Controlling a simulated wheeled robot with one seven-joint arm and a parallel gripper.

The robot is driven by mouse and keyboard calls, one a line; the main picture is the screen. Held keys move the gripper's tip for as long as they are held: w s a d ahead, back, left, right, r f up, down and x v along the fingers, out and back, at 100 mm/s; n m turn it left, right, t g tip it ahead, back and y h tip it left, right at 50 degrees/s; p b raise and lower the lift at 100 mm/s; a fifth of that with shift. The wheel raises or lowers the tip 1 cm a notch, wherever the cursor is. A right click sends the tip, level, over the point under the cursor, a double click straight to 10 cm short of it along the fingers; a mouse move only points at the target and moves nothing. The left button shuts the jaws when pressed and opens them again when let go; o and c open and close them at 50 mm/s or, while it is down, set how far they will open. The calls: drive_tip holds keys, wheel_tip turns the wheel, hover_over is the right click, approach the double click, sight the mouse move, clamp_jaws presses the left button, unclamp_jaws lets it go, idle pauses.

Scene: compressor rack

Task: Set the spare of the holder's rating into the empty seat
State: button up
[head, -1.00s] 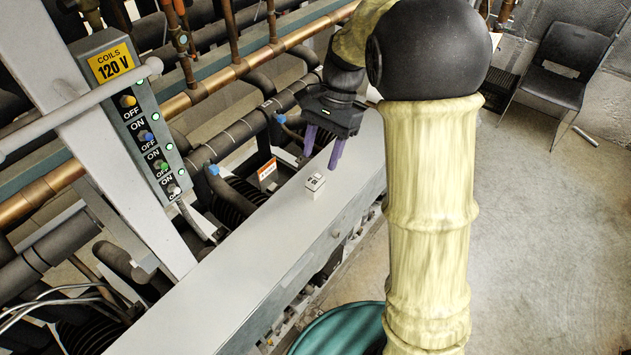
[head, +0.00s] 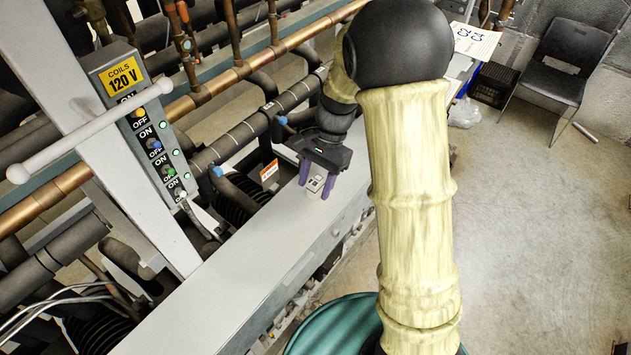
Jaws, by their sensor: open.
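A small white block (head: 315,186) with dark marks on top sits on the flat grey beam top. I cannot tell from here whether it is a spare or the holder with the empty seat. My gripper (head: 317,181) points down over it, with its two purple fingers apart, one on each side of the block. Whether the fingers touch the block is too small to tell. The fingers and the dark gripper body hide part of the block.
The grey beam top (head: 250,250) is clear toward the lower left. A switch panel (head: 145,125) reading "COILS 120 V" stands left, with a light-grey bar beside it. Copper and black pipes run behind. A white sheet (head: 473,40) and a chair (head: 560,65) are at upper right.

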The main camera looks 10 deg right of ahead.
sight(316, 180)
drive_tip(key=shift+s, duration=0.1)
idle(0.4)
clamp_jaws()
drive_tip(key=shift+r, duration=0.15)
drive_tip(key=shift+w+r, duration=0.2)
drive_tip(key=shift+r, duration=0.1)
wheel_tip(316, 180, up, 9)
drive_tip(key=b, duration=0.3)
drive_tip(key=shift+s+r, duration=0.1)
drive_tip(key=shift+s, duration=0.05)
